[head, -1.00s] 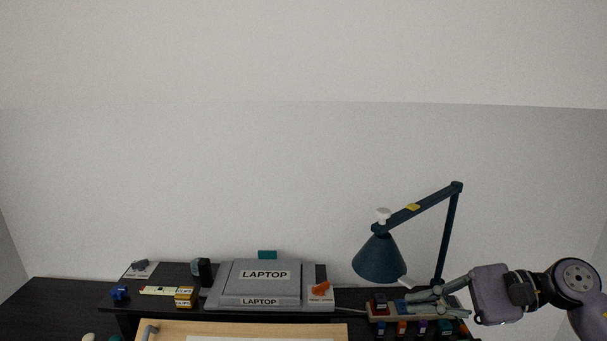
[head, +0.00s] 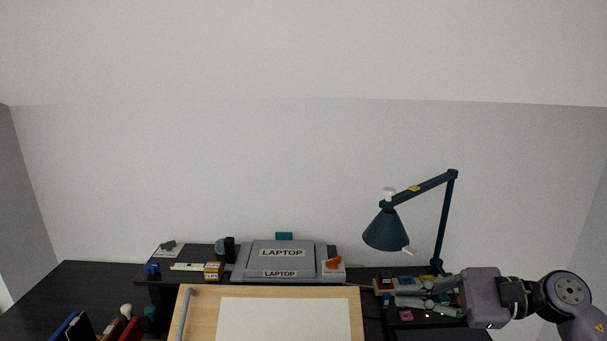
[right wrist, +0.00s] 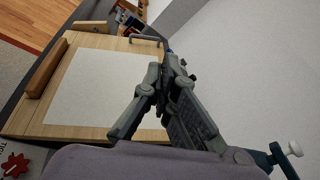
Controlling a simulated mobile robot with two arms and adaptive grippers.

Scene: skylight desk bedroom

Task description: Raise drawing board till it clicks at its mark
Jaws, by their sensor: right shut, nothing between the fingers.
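The drawing board (head: 205,310) is a light wooden panel with a white paper sheet (head: 290,320), at the bottom of the head view. Its lower part is cut off there. A grey bar handle (head: 186,314) is on its left side. In the right wrist view the board (right wrist: 105,42) lies to the left, and the handle (right wrist: 146,38) is at its far end. My right gripper (head: 400,293) is shut and empty, to the right of the board, apart from it. It also shows in the right wrist view (right wrist: 165,68). No click mark can be made out. My left gripper is out of view.
A grey laptop (head: 282,258) lies on the dark shelf behind the board. A dark teal lamp (head: 385,231) stands at the back right, by a tray of small items (head: 384,284) near my right gripper. Upright books (head: 128,329) stand at the lower left.

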